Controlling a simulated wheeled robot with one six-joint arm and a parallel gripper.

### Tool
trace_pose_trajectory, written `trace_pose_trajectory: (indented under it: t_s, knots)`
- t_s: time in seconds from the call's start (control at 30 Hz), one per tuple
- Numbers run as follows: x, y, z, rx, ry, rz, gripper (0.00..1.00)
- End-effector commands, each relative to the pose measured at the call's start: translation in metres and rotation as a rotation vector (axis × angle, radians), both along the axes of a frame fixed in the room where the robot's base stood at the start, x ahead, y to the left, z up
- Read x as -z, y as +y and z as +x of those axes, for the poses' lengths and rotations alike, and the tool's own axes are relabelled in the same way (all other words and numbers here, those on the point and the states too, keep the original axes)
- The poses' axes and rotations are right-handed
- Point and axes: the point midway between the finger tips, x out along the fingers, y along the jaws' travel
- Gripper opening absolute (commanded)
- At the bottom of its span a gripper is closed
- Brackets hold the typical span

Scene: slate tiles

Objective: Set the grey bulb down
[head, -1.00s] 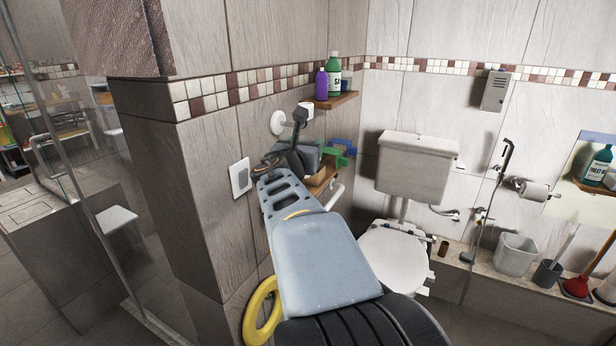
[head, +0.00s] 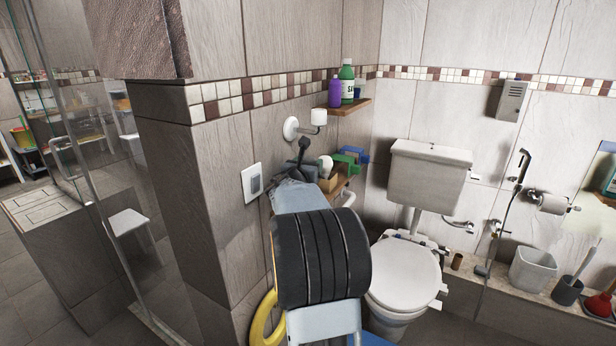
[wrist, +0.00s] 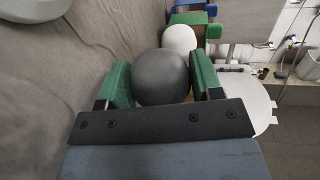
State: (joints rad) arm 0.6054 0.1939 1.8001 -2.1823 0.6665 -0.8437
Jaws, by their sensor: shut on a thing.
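In the wrist view my gripper (wrist: 162,82) has its two green-padded fingers closed on the sides of the round dark grey bulb (wrist: 161,76). A white bulb (wrist: 180,38) sits just beyond it, near the shelf things. In the head view the white bulb (head: 326,166) shows over the lower wooden shelf (head: 341,187). My arm covers part of that area, and I cannot make out the grey bulb there. In the wrist view no support shows directly under the grey bulb.
A wall lamp (head: 318,116) is above the lower shelf. An upper shelf (head: 349,107) carries bottles. Green (head: 347,160) and blue things crowd the lower shelf. The toilet (head: 403,275) stands to the right, and a yellow ring (head: 264,318) hangs below left.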

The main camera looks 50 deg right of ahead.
Motion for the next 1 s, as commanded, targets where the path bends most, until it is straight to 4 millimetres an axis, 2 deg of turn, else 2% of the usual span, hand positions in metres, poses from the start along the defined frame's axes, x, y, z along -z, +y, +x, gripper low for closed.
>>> trace_pose_trajectory:
  t_s: [0.1,0.23,0.73,0.77,1.0]
  knots:
    - [0.019,-0.002,0.003,0.0,0.004,0.002,0.42]
    - [0.031,-0.002,0.003,0.0,0.002,0.0,0.42]
    - [0.039,-0.002,0.003,-0.001,0.0,0.0,0.42]
    - [0.038,-0.002,0.003,-0.001,0.001,0.0,0.6]
    - [0.037,-0.002,0.003,-0.001,0.001,0.0,0.83]
